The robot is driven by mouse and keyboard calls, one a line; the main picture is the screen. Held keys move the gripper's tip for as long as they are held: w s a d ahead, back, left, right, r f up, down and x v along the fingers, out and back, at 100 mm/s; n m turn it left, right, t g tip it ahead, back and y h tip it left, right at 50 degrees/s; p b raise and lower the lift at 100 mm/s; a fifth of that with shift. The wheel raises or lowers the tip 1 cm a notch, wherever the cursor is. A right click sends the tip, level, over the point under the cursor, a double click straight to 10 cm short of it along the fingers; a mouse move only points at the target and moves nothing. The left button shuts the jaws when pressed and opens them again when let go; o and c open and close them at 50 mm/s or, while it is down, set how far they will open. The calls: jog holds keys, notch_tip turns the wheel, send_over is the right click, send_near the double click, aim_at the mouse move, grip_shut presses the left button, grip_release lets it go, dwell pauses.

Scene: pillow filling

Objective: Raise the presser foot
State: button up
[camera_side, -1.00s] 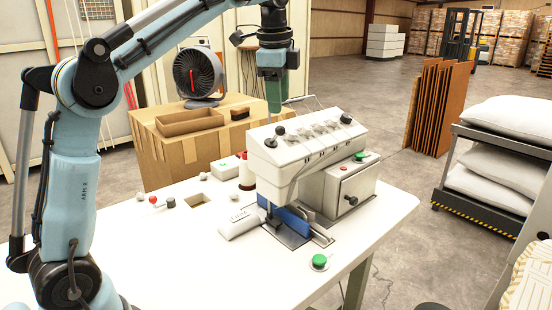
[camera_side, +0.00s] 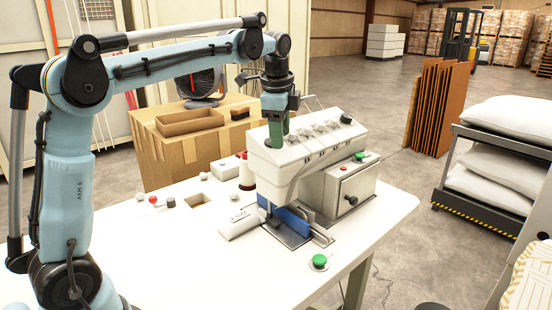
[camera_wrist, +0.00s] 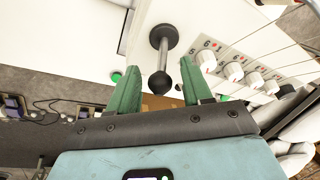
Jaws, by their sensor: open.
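The sewing machine (camera_side: 290,160) stands on a white table. The presser foot area (camera_side: 270,213) is low under the head, beside a blue piece (camera_side: 291,219); foot height is unclear.
Several white dials (camera_wrist: 233,71) and taut threads lie right of the lever. A thread cone (camera_side: 246,177) stands left of the head. The left tabletop is mostly clear.

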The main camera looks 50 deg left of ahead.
grip_shut()
jog(key=shift+a, duration=0.1)
jog(key=a+h, duration=0.1)
jog(key=h, duration=0.1)
jog(key=a+r+h, duration=0.1)
jog(key=h, duration=0.2)
jog(key=shift+a+n, duration=0.1)
jog(key=shift+n, duration=0.2)
jog(key=shift+a+r+h, duration=0.1)
jog(key=shift+a+h, duration=0.45)
jog(key=shift+h, duration=0.7)
jog(key=shift+a+h, duration=0.55)
jog(key=shift+h, duration=0.7)
grip_release()
